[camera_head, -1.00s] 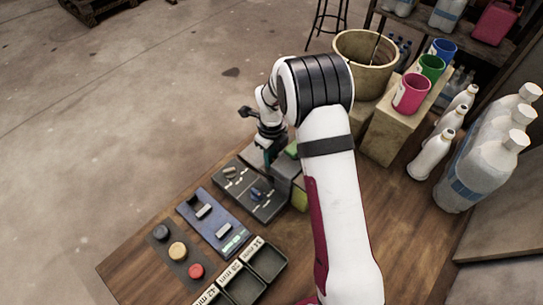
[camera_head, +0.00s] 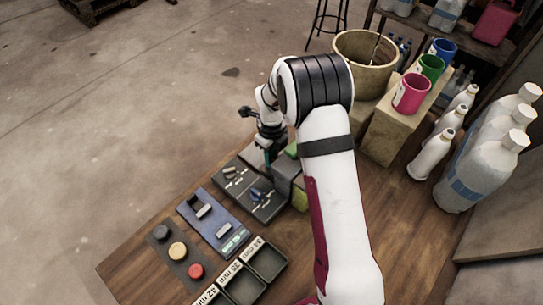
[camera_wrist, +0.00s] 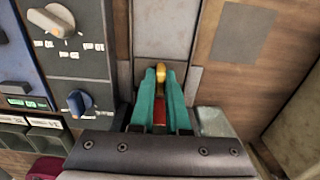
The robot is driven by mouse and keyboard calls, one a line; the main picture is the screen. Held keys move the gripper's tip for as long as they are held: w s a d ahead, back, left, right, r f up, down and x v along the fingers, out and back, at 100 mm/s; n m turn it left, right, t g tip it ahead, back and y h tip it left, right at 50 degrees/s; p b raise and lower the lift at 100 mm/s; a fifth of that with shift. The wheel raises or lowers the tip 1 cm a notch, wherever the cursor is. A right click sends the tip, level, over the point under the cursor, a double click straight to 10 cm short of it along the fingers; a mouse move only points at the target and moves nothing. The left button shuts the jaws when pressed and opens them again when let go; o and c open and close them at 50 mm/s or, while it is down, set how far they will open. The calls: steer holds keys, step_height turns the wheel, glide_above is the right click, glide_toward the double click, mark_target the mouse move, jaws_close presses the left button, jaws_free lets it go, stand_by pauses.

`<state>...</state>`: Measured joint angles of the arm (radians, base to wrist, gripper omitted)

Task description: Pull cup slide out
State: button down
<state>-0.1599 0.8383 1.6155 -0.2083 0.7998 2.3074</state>
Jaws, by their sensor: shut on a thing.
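In the wrist view, my gripper (camera_wrist: 161,75) has its two teal fingers close together, with a small yellow-orange knob (camera_wrist: 161,71) at their tips. A red piece (camera_wrist: 159,112) shows between the fingers. I take the knob to be the cup slide's handle, but the slide itself is not clearly visible. A grey strip (camera_wrist: 160,28) runs beyond the knob. In the head view, my gripper (camera_head: 270,155) is low beside the dial panel and the grey block, partly hidden by my wrist. The knob is hidden there.
A dark panel with two dials (camera_head: 271,210), a blue switch panel (camera_head: 211,229) and black trays (camera_head: 267,261) lie left of my arm. Pink (camera_head: 411,93), green (camera_head: 431,67) and blue (camera_head: 443,49) cups stand on a ledge by a vat (camera_head: 351,47). White bottles (camera_head: 431,157) stand to the right.

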steer(key=shift+w, duration=0.1)
stand_by(0.4)
steer(key=w+a, duration=0.5)
steer(key=shift+w+a, duration=0.4)
steer(key=c, duration=0.9)
jaws_free()
